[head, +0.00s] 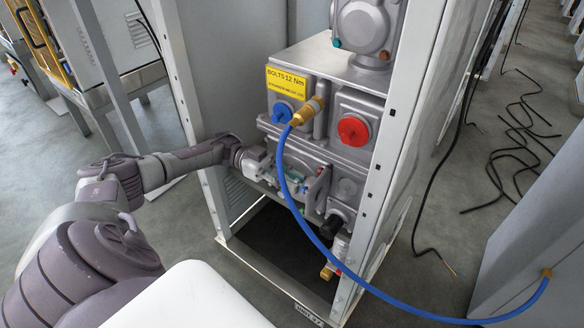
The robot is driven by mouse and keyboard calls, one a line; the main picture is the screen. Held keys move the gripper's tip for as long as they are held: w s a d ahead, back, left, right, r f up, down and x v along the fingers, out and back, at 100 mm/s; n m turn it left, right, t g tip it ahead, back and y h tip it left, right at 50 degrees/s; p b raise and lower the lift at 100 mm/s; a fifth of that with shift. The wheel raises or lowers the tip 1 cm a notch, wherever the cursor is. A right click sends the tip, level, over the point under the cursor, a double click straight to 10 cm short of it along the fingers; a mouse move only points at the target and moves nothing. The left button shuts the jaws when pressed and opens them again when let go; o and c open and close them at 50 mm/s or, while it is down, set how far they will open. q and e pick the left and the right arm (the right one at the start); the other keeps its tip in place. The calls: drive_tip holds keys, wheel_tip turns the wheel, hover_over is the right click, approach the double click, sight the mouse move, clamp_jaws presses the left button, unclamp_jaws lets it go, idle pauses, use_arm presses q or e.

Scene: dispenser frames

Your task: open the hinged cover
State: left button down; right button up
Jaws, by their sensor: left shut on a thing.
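A grey machine (315,68) stands inside an open grey frame. On its lower front, a small grey plate that looks like the hinged cover (319,190) sticks out at an angle, seen nearly edge-on. My left gripper (298,184) reaches in from the left, low in the frame, and is shut at this plate. Its fingertips are small in the view and partly hidden by the blue hose, so the exact grip point is unclear. My right gripper is not in view.
A blue hose (340,262) hangs from a brass fitting (305,111) and crosses in front of the machine. A blue knob (282,112) and a red knob (353,130) sit above. Frame posts (402,150) flank the opening. Black cables (510,150) lie on the floor at right.

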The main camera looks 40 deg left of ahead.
use_arm(q)
drive_tip(key=shift+f, duration=0.1)
idle(0.3)
drive_tip(key=c, duration=1)
unclamp_jaws()
